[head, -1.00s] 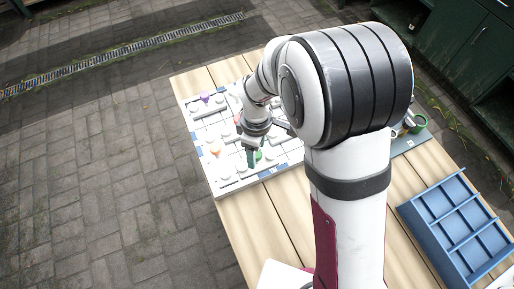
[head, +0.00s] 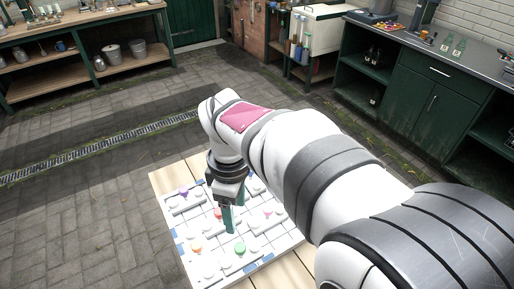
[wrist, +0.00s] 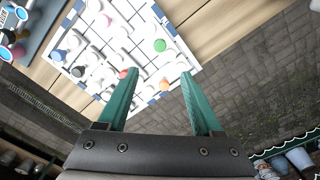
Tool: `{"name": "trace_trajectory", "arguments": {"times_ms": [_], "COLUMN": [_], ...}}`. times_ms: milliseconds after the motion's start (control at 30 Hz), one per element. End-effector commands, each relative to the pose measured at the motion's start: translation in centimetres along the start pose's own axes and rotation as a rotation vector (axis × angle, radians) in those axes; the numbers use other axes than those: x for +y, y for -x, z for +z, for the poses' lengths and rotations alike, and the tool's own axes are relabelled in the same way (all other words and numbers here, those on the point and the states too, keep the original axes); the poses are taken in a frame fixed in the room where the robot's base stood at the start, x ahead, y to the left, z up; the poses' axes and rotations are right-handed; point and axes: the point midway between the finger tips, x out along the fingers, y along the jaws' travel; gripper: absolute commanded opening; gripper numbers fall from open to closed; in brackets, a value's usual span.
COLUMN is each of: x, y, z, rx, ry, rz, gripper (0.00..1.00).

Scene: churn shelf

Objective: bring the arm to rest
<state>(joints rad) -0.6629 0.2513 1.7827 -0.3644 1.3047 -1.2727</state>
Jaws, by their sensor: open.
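My gripper (head: 228,218) hangs over the white board in the head view, its green fingers pointing down. In the wrist view my gripper (wrist: 158,82) shows its two green fingers spread apart with nothing between them. The white board (head: 222,268) lies on the wooden table (head: 164,180) and carries blue squares, white pieces and several coloured knobs. A green knob (head: 239,248), an orange knob (head: 196,248) and a purple knob (head: 184,191) stand on it. The fingertips look above the board; whether they touch anything I cannot tell. My arm hides the right part of the table.
Dark green cabinets (head: 425,95) stand at the back right and a wooden shelf (head: 90,65) with pots at the back left. Paved floor (head: 90,225) left of the table is clear. In the wrist view, cups (wrist: 12,38) stand on a grey mat at the upper left.

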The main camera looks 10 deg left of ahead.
Motion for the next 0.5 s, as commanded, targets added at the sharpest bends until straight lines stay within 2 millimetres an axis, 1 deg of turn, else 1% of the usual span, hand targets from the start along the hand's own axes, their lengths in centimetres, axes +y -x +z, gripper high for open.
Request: {"name": "trace_trajectory", "arguments": {"times_ms": [367,433,467,500], "x": [0.0,-0.2,-0.5,-1.3], "y": [0.1,0.6,1.0,1.6], "z": [0.1,1.4,2.8,5.4], "rx": [0.0,0.006,0.011,0.02], "ry": [-0.003,-0.087,-0.177,-0.349], "rz": [0.0,-0.002,-0.006,-0.014], "gripper": [0.67,0.67,0.67,0.67]}}
